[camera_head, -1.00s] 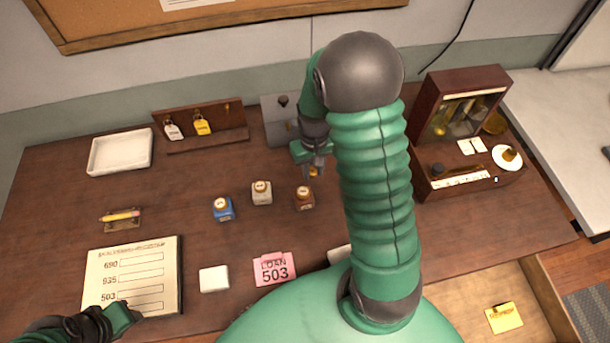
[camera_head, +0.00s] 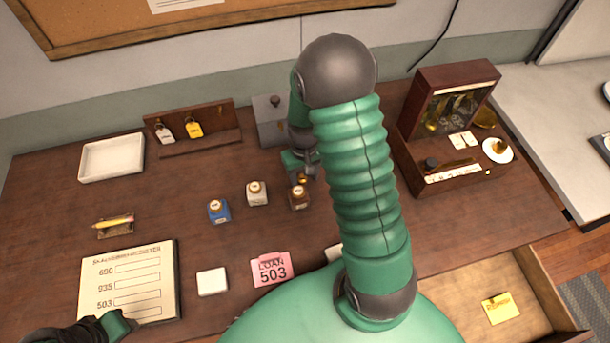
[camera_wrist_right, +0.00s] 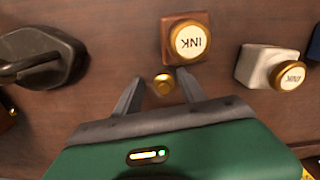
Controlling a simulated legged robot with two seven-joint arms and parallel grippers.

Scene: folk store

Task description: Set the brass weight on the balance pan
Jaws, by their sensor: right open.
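In the head view my right gripper (camera_head: 303,172) is just behind the brown ink bottle (camera_head: 299,196), partly hidden by my arm. On the right, a wooden balance case (camera_head: 452,98) has brass parts and a white dish (camera_head: 497,151) holding a brass piece; I cannot tell which part is the pan. My left gripper (camera_head: 118,325) is at lower left, its fingers unclear.
Blue (camera_head: 218,211) and white (camera_head: 257,194) ink bottles stand left of the brown one. A grey metal object (camera_head: 272,122) stands behind my right gripper. A white tray (camera_head: 112,158), ledger (camera_head: 130,282) and pink loan card (camera_head: 272,270) lie leftward. An open drawer (camera_head: 460,290) is at lower right.

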